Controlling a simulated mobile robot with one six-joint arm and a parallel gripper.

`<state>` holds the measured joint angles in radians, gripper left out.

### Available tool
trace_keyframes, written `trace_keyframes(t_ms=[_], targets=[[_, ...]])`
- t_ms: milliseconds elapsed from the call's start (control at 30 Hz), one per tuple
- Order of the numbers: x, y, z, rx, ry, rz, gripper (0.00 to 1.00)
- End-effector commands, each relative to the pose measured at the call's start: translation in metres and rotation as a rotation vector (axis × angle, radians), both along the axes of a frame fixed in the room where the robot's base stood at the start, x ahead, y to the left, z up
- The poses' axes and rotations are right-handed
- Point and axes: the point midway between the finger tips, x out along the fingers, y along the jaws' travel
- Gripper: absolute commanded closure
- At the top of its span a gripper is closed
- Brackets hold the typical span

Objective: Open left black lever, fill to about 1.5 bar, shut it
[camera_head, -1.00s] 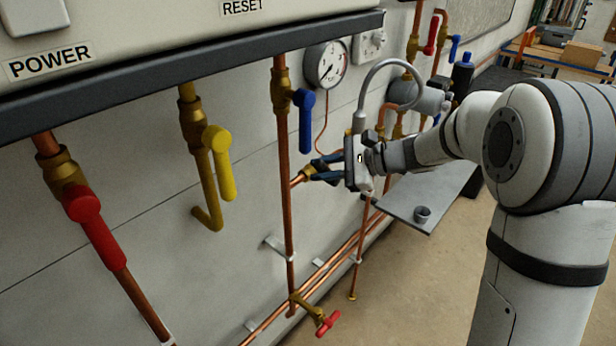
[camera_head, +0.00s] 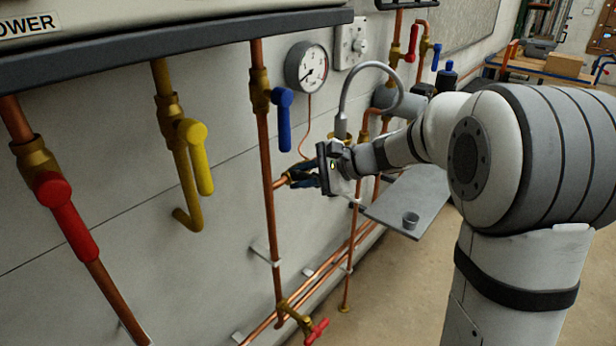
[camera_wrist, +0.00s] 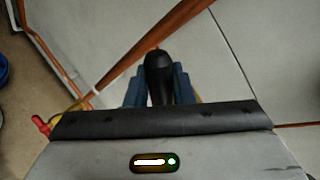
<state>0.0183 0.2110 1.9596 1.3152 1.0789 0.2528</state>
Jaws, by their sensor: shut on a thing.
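In the wrist view a black lever (camera_wrist: 158,75) stands between the two blue fingers of my gripper (camera_wrist: 157,88), which is shut on it. In the head view my gripper (camera_head: 302,175) is at the copper pipework just right of the vertical pipe with the blue lever; the black lever is hidden there by the fingers. The round white pressure gauge (camera_head: 306,66) is above the gripper. Its dark needle points to the lower left, the low part of the dial; the exact figure is too small to read. No second black lever can be made out.
A grey hose (camera_head: 347,92) arcs just above my gripper. Left along the wall are a blue lever (camera_head: 283,120), a yellow lever (camera_head: 196,156) and a red lever (camera_head: 66,215). A red tap (camera_head: 316,331) is low down.

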Motion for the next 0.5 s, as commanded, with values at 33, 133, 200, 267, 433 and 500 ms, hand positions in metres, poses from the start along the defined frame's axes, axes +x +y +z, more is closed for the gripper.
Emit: trace_keyframes(t_ms=[33,133,200,267,433,500], targets=[[-0.0016,0.0014,-0.0015,0.003,0.005,0.005,0.78],[-0.001,0.0002,-0.0014,0.003,0.005,0.002,0.7],[-0.0005,-0.0007,-0.0011,0.002,0.004,0.0,0.64],[-0.0002,-0.0012,-0.0008,0.002,0.004,-0.001,0.59],[0.0004,-0.002,-0.0004,0.002,0.002,-0.004,0.59],[0.0002,-0.003,0.0003,0.002,0.002,-0.004,0.59]])
